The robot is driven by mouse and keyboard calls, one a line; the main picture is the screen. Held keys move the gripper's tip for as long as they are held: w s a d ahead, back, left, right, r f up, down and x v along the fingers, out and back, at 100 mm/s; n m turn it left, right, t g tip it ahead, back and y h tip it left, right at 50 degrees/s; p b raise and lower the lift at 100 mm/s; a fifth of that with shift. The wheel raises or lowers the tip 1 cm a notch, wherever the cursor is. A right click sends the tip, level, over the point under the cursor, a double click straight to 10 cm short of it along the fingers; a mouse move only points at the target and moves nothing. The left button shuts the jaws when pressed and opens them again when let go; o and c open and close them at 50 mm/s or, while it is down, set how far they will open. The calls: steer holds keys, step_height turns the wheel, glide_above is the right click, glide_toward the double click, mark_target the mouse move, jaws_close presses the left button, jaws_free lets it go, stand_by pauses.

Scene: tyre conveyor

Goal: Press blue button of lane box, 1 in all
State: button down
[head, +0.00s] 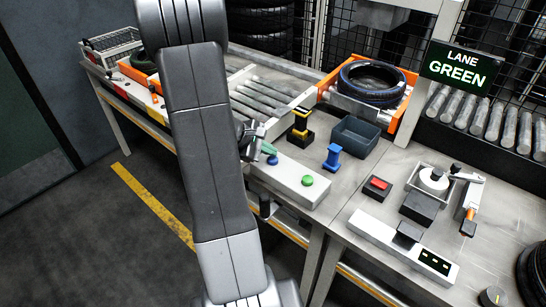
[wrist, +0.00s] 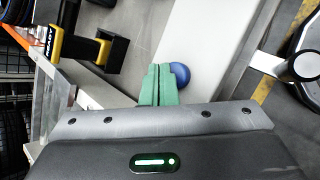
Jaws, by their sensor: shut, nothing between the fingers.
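The lane box (head: 288,177) is a long pale box on the bench, with a green button (head: 307,180) near its right end and a blue button (head: 272,160) near its left end. My gripper (head: 268,149) is shut and empty, its green fingertips just above and beside the blue button in the head view. In the wrist view the shut fingers (wrist: 158,84) are beside the round blue button (wrist: 180,75) and partly cover its edge. I cannot tell whether they touch it. The lane box's pale top (wrist: 205,45) runs behind them.
A yellow-and-black stand (head: 301,125) and a blue stand (head: 332,156) stand behind the box. A grey bin (head: 355,137) and a tyre (head: 372,84) in an orange frame are farther back. A sign (head: 461,66) reads "LANE GREEN".

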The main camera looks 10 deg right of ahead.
mark_target(270, 160)
steer(key=shift+r, duration=0.25)
step_height(270, 160, up, 5)
steer(key=p, duration=0.3)
stand_by(0.4)
steer(key=shift+s+f, duration=0.1)
stand_by(0.6)
